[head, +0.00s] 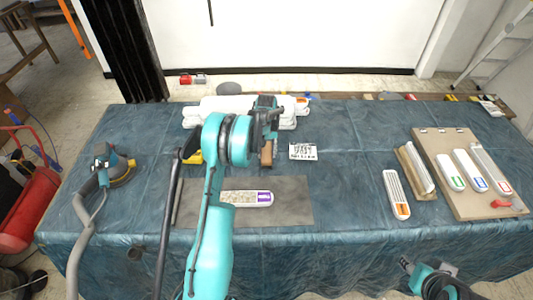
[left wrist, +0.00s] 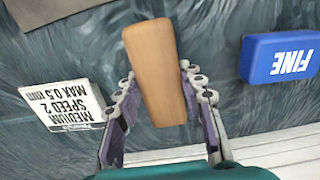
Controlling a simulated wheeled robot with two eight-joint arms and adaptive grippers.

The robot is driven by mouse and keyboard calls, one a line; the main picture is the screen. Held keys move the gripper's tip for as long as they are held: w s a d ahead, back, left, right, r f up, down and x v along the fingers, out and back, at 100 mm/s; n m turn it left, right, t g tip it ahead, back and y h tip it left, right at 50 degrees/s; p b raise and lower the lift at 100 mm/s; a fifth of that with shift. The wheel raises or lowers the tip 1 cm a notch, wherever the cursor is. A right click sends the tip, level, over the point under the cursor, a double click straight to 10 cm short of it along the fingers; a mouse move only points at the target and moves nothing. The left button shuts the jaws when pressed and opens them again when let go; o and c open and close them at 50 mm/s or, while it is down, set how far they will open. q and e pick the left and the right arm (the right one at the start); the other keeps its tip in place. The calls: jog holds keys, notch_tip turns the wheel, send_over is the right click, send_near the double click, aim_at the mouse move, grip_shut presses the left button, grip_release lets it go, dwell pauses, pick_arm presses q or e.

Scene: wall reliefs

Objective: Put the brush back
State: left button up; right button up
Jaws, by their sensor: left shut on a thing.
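The brush's brown wooden handle (left wrist: 155,70) fills the middle of the left wrist view; no bristles show there. My left gripper (left wrist: 162,112) has its fingers on both sides of the handle and is shut on it. In the head view, my left gripper (head: 268,125) is over the back middle of the table, with the brown handle (head: 267,153) below it. My right gripper (head: 406,265) is at the lower right, off the table's front edge. Its fingers are too small to tell open from shut.
A white card (left wrist: 68,105) and a blue block marked FINE (left wrist: 278,57) flank the brush. A grey mat (head: 290,200) bears a white strip with a purple end (head: 262,198).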

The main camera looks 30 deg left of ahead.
pick_arm(q)
jog(key=shift+f, duration=0.1)
jog(key=o, duration=1.1)
